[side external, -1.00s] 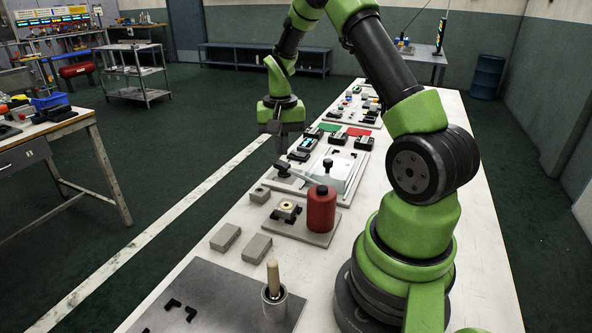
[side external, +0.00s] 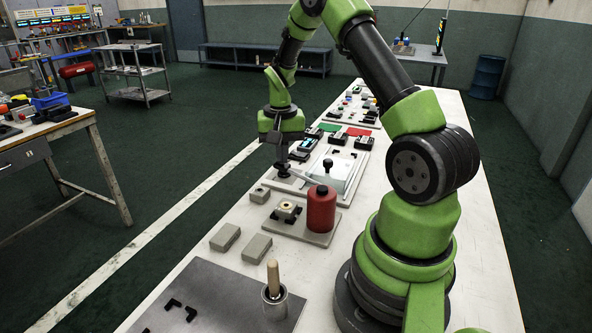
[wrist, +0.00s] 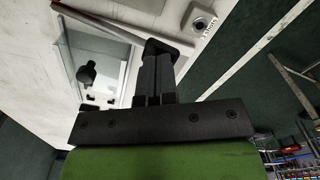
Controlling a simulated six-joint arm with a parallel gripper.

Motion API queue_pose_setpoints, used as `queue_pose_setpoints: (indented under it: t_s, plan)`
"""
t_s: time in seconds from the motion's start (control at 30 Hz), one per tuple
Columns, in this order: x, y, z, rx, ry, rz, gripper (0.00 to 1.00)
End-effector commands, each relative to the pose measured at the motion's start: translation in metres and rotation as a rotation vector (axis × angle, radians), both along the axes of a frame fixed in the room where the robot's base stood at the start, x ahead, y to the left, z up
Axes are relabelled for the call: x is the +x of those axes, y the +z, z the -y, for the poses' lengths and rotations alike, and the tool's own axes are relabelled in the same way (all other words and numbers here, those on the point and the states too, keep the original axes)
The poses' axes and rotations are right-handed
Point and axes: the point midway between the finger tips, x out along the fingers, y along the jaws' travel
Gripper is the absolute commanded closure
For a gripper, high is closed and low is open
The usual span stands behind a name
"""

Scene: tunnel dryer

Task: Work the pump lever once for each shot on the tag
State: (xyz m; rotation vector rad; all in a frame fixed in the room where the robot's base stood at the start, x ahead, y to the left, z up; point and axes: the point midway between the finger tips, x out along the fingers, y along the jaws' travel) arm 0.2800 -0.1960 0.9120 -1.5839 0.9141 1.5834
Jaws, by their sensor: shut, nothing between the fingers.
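The pump station is a pale box with a black knob (side external: 328,163) on its top. The knob also shows in the wrist view (wrist: 86,74). A thin pale pump lever (side external: 303,178) runs from the box toward my gripper. In the wrist view the lever (wrist: 105,24) ends near a dark rounded piece at my fingertips. My gripper (side external: 282,168) is shut and points down at the lever's outer end; the fingers (wrist: 155,75) hold nothing. Whether they touch the lever is unclear. A small tag (wrist: 208,29) appears to read "3 shots", beside a round fitting (wrist: 199,23).
A red bottle (side external: 321,208) and a small brass-topped part (side external: 287,209) stand on a plate nearer the camera. Grey blocks (side external: 225,237) and a cup with a wooden handle (side external: 273,284) are nearer still. Modules with green and red pads (side external: 329,127) lie beyond.

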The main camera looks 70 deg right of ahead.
Motion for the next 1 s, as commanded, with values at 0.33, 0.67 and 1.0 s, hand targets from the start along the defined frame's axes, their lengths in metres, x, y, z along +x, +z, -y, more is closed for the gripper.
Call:
queue_pose_setpoints:
  t_s: [0.33,0.67,1.0]
  plan:
    - [-0.001,-0.015,0.0,0.001,0.0,-0.002,1.0]
    - [-0.001,-0.028,0.0,0.002,-0.001,-0.002,1.0]
    - [-0.001,-0.042,0.0,0.001,0.0,-0.002,1.0]
